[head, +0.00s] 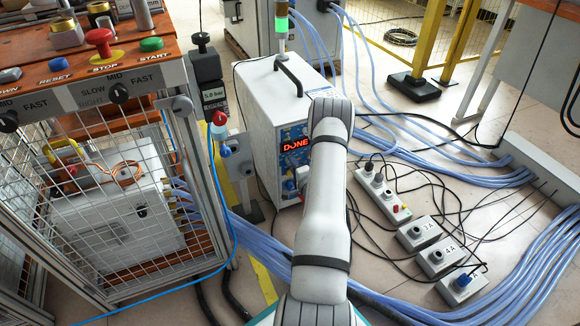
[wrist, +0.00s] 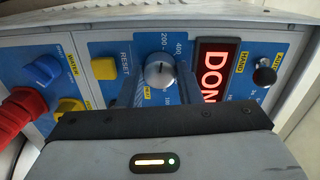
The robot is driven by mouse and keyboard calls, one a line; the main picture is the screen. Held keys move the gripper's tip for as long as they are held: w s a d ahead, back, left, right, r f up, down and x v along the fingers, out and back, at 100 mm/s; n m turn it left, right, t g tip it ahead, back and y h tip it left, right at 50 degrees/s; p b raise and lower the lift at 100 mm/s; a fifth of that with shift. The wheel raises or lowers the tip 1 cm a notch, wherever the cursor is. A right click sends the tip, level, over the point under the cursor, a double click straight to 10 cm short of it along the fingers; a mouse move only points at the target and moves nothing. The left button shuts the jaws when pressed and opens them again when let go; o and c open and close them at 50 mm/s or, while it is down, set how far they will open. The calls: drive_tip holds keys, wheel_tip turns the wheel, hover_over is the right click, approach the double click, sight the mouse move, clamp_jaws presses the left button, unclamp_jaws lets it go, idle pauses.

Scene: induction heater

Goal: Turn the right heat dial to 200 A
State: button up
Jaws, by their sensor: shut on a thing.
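The heat dial (wrist: 160,72) is a round silver knob on the blue front panel, next to the red display (wrist: 212,70). Marks reading 200 and 400 show above it. My gripper (wrist: 158,82) has one finger on each side of the dial and is shut on it. The dial's lower part and some of its scale are hidden by the gripper, and its exact setting is hard to read. In the head view the heater (head: 272,120) is a white box whose display reads DONE (head: 295,145). My arm covers the right part of its panel there.
In the head view a caged bench (head: 120,200) stands left. Blue hoses and power strips (head: 382,190) lie on the floor to the right.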

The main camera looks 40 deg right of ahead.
drive_tip(key=shift+w, duration=0.1)
drive_tip(key=o, duration=1)
drive_tip(key=shift+c, duration=0.2)
drive_tip(key=p+v, duration=0.2)
drive_tip(key=v, duration=0.6)
drive_tip(key=shift+p, duration=0.4)
